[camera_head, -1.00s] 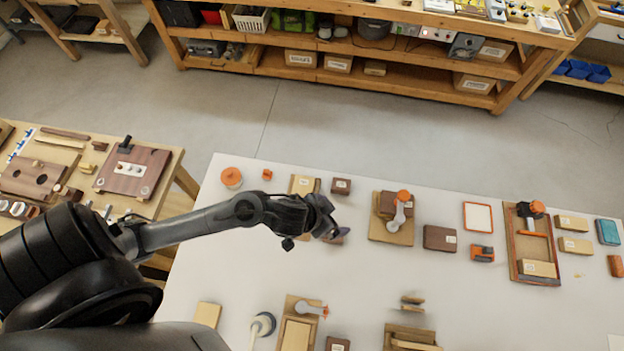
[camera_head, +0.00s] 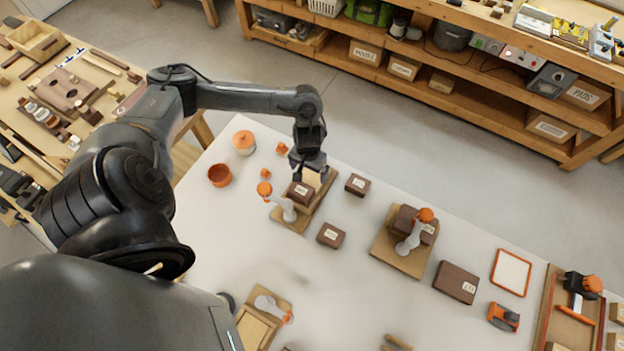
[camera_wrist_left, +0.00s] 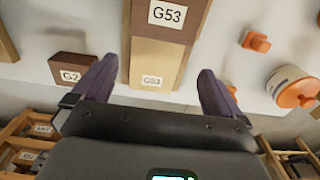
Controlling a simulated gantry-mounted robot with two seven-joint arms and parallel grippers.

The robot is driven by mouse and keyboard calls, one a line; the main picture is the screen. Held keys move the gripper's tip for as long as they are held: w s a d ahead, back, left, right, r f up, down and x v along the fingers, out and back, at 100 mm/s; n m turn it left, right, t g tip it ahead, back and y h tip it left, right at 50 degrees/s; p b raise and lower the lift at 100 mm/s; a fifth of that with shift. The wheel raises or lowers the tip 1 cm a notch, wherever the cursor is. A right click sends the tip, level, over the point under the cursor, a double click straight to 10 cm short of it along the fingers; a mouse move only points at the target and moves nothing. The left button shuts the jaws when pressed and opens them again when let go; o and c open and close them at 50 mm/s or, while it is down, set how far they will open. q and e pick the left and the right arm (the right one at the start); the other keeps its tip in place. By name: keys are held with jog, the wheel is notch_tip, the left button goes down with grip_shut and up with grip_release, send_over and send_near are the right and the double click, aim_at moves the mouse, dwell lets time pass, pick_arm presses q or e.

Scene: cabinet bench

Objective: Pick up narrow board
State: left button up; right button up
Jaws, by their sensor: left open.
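A narrow light wood board (camera_wrist_left: 158,62) labelled G53 lies between my left fingers in the left wrist view. A dark brown block (camera_wrist_left: 170,15) with its own G53 label adjoins it. In the head view the light board (camera_head: 312,181) shows partly under my left gripper (camera_head: 310,168), beside the dark block (camera_head: 299,193) on a tan base (camera_head: 289,220). My left gripper, also in the left wrist view (camera_wrist_left: 155,88), is open. Its fingers stand on either side of the board, apart from it. The height gap is hard to tell. My right gripper is not in view.
A clamp with an orange knob (camera_head: 264,189) stands at the dark block's left. Small dark blocks (camera_head: 357,184) (camera_head: 331,235) lie nearby. Bare white table lies between the front and back rows.

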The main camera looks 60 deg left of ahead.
aim_at(310, 182)
pick_arm(q)
notch_tip(310, 182, down, 2)
jog(key=shift+f, duration=0.15)
jog(key=shift+w+d+f+b, duration=0.1)
jog(key=shift+f+b, duration=0.4)
jog(key=shift+f, duration=1)
jog(key=shift+w+f+b, duration=0.1)
jog(key=shift+f+b, duration=0.35)
jog(key=shift+f, duration=1)
jog(key=c, duration=1)
jog(key=shift+r, duration=0.1)
